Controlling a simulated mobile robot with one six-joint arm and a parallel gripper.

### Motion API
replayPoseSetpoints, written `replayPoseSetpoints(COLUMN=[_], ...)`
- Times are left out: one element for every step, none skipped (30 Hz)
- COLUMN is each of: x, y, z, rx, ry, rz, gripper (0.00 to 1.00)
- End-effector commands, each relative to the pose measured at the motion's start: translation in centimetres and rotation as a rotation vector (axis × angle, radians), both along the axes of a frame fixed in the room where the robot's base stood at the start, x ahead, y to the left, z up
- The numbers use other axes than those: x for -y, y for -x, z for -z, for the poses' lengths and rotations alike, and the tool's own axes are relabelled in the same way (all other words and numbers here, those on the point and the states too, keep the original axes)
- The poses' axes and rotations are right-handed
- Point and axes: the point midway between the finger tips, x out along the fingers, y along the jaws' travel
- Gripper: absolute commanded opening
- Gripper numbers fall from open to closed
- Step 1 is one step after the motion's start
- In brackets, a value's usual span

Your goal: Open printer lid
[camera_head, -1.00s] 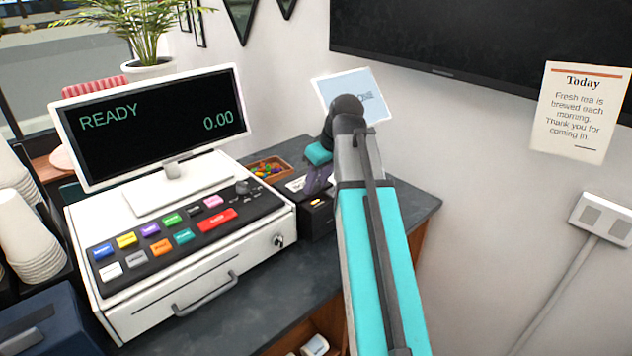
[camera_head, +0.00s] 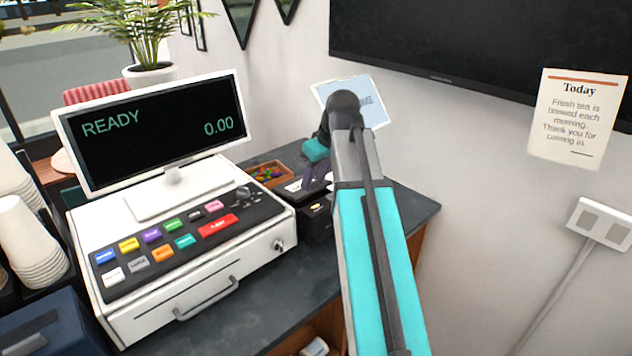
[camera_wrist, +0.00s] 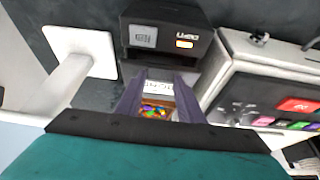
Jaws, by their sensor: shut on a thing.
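The printer (camera_head: 317,222) is a small black box on the dark counter, just right of the cash register in the head view. In the wrist view the printer (camera_wrist: 160,25) shows a grey button and a lit orange one at the top. My gripper (camera_head: 312,180), with purple fingers, is at the printer's top; my forearm hides part of it. In the wrist view my gripper (camera_wrist: 163,85) straddles a pale labelled piece, seemingly the printer lid (camera_wrist: 158,87), and is shut on it. How far the lid is raised is unclear.
The white cash register (camera_head: 180,290) stands close on the left with its screen (camera_head: 160,125). A tray of colourful sweets (camera_head: 250,170) lies behind the printer. A small display (camera_head: 368,92) stands behind my arm. The counter's right end (camera_head: 415,205) is clear.

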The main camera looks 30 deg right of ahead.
Motion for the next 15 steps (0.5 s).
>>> replayPoseSetpoints(x=[-0.2, -0.3, -0.4, -0.4, -0.5, -0.6, -0.7, -0.7, -0.9, -0.9, -1.0, -1.1, -1.2, -1.3, -1.4], y=[-0.9, -1.1, -1.3, -1.6, -1.8, -2.1, -2.4, -2.6, -3.0, -3.3, -3.6, -4.0, -4.2, -4.5, -5.0], z=[-1.1, -1.4, -1.7, -2.0, -2.2, -2.6, -2.8, -3.1, -3.4, -3.6, -3.8, -4.0, -4.2, -4.4, -4.6], rx=[0.015, 0.015, 0.015, 0.015, 0.015, 0.015, 0.015, 0.015, 0.015, 0.014, 0.014, 0.014, 0.014, 0.014, 0.012], ry=[-0.004, -0.004, -0.004, -0.004, -0.003, -0.003, -0.003, -0.004, -0.003, -0.003, -0.003, -0.004, -0.004, -0.004, -0.004], rz=[-0.003, -0.003, -0.003, -0.003, -0.004, -0.004, -0.005, -0.005, -0.006, -0.006, -0.006, -0.005, -0.005, -0.005, -0.004], gripper=[0.00, 0.00, 0.00, 0.00, 0.00, 0.00, 0.00, 0.00, 0.00, 0.00, 0.00, 0.00, 0.00, 0.00, 0.00])
